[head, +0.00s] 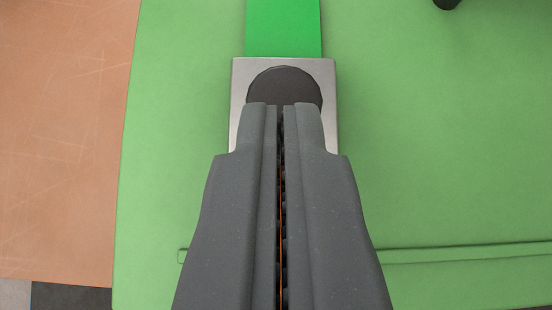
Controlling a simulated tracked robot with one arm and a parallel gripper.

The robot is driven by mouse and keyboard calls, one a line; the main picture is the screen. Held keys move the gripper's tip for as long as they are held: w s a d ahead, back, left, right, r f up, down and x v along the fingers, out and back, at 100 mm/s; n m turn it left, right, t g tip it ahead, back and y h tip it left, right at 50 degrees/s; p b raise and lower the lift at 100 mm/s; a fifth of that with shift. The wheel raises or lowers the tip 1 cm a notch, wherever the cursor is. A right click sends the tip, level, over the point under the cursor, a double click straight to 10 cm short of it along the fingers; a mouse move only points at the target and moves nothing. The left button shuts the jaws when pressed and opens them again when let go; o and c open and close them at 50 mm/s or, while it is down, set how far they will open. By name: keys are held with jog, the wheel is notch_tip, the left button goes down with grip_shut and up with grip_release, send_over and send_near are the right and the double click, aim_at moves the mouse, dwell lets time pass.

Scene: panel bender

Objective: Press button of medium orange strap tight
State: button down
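A dark round button (284,83) sits on a silver rectangular plate (240,112). A bright green strap (283,28) runs up from the plate's top edge. My gripper (281,106) is shut, with only a thin slit between its fingers, and nothing shows held in it. Its fingertips overlap the lower part of the button in the picture; I cannot tell whether they touch it. A thin orange line (282,240) shows through the slit, but what it belongs to is hidden. No other orange strap is in view.
A light green panel (440,150) fills the middle and right, with a raised ridge (470,253) across its lower right. A scratched copper-coloured surface (60,130) lies at left. A small dark object (446,4) is cut off at the top right.

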notch_tip(320, 180, up, 3)
jog(key=shift+r, duration=0.1)
jog(key=v, duration=1)
jog(key=shift+r, duration=0.2)
jog(key=shift+s, duration=0.15)
jog(key=s+d+r+t, duration=0.2)
jog(key=s+d+r, duration=0.2)
jog(key=r, duration=0.8)
jog(key=s+d+r+t, duration=0.2)
jog(key=s+d+r, duration=0.1)
jog(key=d+r, duration=0.6)
jog(key=s+d+r+t, duration=0.1)
jog(key=s+d+r, duration=0.3)
jog(key=r, duration=1.1)
jog(key=d, duration=0.3)
jog(key=shift+s+d+r+t+y, duration=0.15)
jog(key=shift+s+d+t+y, duration=0.15)
jog(key=shift+s+t, duration=0.1)
